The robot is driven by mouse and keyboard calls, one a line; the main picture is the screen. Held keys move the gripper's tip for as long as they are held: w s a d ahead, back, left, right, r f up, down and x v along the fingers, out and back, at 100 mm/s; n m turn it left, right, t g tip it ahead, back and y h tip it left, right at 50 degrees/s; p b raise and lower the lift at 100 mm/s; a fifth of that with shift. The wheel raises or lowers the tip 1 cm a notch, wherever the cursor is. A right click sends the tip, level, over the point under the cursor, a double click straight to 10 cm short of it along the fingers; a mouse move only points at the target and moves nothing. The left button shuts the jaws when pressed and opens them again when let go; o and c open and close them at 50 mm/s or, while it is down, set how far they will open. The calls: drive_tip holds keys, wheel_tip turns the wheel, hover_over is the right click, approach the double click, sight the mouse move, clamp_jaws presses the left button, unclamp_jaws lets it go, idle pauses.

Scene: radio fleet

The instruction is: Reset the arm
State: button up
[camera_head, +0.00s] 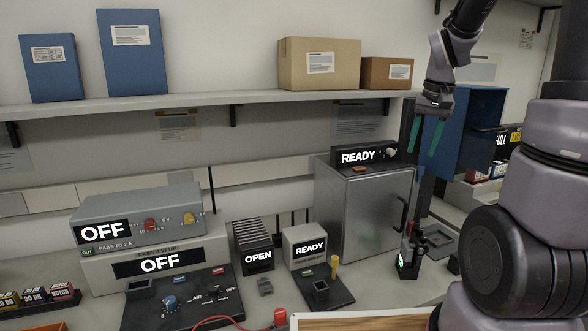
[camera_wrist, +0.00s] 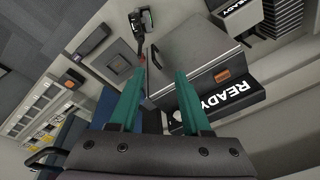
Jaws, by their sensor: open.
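My gripper (camera_head: 426,136) hangs from my arm at the upper right of the head view, pointing down in front of a blue cabinet. Its two green fingers are apart with nothing between them. In the wrist view the open fingers of my gripper (camera_wrist: 158,100) frame part of the grey metal box (camera_wrist: 190,50). That box (camera_head: 360,215) stands on the bench below and left of the gripper, with a black READY display (camera_head: 364,156) on top. The gripper touches nothing that I can see.
A shelf (camera_head: 220,98) with blue binders and cardboard boxes (camera_head: 320,64) runs along the wall. The blue cabinet (camera_head: 482,105) is right beside the gripper. Devices reading OFF (camera_head: 140,222), OPEN (camera_head: 257,248) and READY (camera_head: 305,245) stand on the bench. A small black handheld device (camera_head: 408,258) stands near the grey box.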

drive_tip(key=s+a+r+t, duration=0.2)
drive_tip(key=s+a+r, duration=0.2)
drive_tip(key=s, duration=0.3)
drive_tip(key=s+a+r+t+y, duration=0.1)
drive_tip(key=s+a+r+t, duration=0.2)
drive_tip(key=s+r, duration=0.3)
drive_tip(key=shift+s+a+r+y, duration=0.35)
drive_tip(key=shift+s+a, duration=0.45)
drive_tip(key=shift+s, duration=0.4)
